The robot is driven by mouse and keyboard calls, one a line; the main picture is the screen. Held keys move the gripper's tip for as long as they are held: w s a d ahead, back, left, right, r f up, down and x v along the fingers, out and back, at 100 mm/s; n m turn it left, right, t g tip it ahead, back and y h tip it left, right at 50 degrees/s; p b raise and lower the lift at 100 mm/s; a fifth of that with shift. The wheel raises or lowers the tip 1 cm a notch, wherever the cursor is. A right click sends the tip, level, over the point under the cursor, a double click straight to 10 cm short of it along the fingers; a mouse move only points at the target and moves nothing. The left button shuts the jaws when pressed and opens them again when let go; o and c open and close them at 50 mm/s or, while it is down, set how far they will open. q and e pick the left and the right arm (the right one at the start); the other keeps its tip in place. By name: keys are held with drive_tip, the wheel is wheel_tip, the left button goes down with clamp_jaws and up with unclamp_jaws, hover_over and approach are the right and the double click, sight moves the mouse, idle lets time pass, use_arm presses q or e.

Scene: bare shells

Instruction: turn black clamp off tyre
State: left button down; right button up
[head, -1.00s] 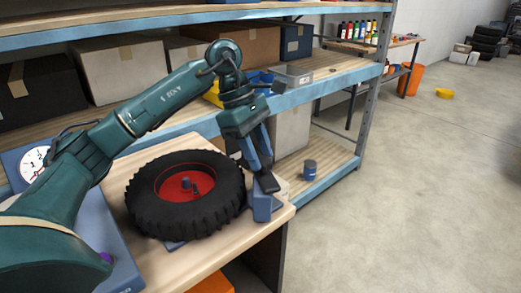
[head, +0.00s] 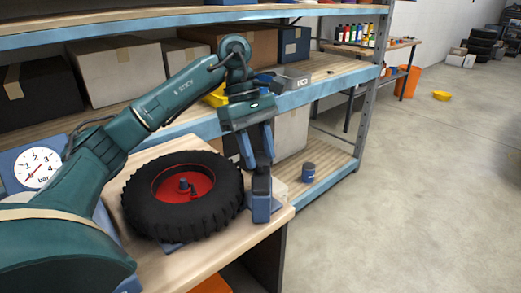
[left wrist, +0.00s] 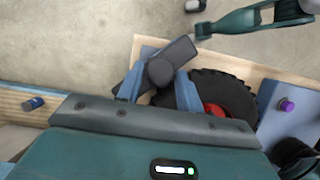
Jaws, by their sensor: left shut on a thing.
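The tyre (head: 140,202) lies flat on the wooden bench, with a red hub (head: 205,184). It shows partly in the left wrist view (left wrist: 238,98). The black clamp (head: 262,182) sits on a blue post (head: 262,210) beside the tyre's right side. In the left wrist view, the clamp's round knob (left wrist: 160,71) is between my fingers and its bar (left wrist: 182,50) points up and right, beside the tyre rather than across it. My left gripper (head: 258,163) points down and is shut on the clamp. My right gripper's fingers do not show.
A dial gauge (head: 37,168) stands at the bench's left. A blue can (head: 308,172) is on the lower shelf behind. Shelf boards with cartons (head: 118,70) run behind my arm. The floor to the right is mostly clear.

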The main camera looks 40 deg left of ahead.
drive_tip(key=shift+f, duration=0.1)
use_arm(q)
drive_tip(key=c, duration=0.9)
unclamp_jaws()
drive_tip(key=shift+c, duration=0.2)
drive_tip(key=p+v, duration=0.4)
drive_tip(key=v, duration=0.9)
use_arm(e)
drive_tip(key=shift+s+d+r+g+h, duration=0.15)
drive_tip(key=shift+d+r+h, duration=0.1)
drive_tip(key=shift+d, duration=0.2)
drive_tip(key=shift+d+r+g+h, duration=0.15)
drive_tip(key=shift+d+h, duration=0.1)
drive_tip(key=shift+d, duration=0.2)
use_arm(q)
drive_tip(key=shift+r, duration=0.1)
drive_tip(key=shift+d, duration=0.1)
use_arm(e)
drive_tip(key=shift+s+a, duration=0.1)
